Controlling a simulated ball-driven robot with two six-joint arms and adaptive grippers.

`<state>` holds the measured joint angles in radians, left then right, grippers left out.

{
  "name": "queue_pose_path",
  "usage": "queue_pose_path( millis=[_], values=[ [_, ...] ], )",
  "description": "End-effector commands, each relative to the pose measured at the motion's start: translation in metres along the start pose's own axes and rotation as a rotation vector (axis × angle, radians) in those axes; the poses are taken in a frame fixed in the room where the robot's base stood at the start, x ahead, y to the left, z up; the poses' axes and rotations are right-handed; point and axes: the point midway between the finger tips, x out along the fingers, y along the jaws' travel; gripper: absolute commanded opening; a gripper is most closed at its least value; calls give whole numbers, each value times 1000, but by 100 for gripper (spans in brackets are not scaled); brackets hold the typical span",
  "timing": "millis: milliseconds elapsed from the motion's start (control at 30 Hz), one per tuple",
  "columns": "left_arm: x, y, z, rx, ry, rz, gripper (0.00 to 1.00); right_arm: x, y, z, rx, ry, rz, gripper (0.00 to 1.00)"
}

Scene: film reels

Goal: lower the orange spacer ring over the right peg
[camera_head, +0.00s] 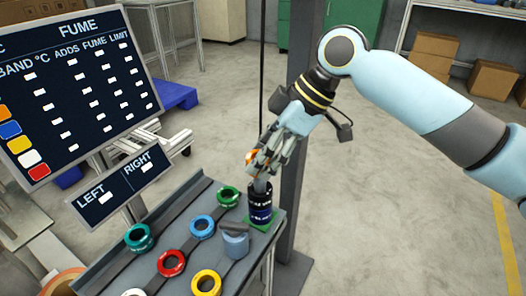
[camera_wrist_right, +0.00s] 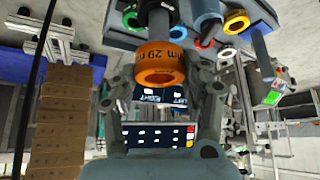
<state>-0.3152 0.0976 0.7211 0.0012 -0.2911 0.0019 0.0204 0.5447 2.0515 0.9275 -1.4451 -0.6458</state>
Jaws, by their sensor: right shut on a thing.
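My right gripper (camera_head: 257,168) is shut on the orange spacer ring (camera_wrist_right: 160,64), directly above a grey peg (camera_head: 260,187). In the head view only a small orange edge of the ring (camera_head: 250,157) shows between the fingers. In the wrist view the grey peg (camera_wrist_right: 160,20) lines up with the ring, and the ring's open end faces the camera. I cannot tell whether the peg tip is inside the ring. Black and dark blue rings (camera_head: 261,213) are stacked around the peg's lower part, over a green base. My left gripper is not in view.
A grey bench (camera_head: 190,208) carries loose rings: green (camera_head: 228,197), blue (camera_head: 202,227), teal (camera_head: 139,238), red (camera_head: 171,263) and yellow (camera_head: 206,284). A LEFT/RIGHT sign (camera_head: 120,187) stands behind the bench.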

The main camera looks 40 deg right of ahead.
Motion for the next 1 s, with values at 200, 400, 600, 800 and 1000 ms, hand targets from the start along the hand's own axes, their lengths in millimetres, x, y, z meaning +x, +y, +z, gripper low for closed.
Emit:
queue_pose_path(
  millis=[200, 400, 600, 800, 1000],
  values=[
    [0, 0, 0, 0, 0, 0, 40, 0, 0, 0, 0, 0, 0, 13],
    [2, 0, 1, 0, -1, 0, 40, 4, 0, 2, 1, 0, 0, 13],
    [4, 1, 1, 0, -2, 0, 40, 9, 0, 6, 0, 0, 0, 13],
    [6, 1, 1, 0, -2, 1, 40, 12, 0, 8, -1, 0, 0, 13],
    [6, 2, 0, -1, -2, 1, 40, 12, 0, 8, -1, 0, 1, 13]
  ],
)
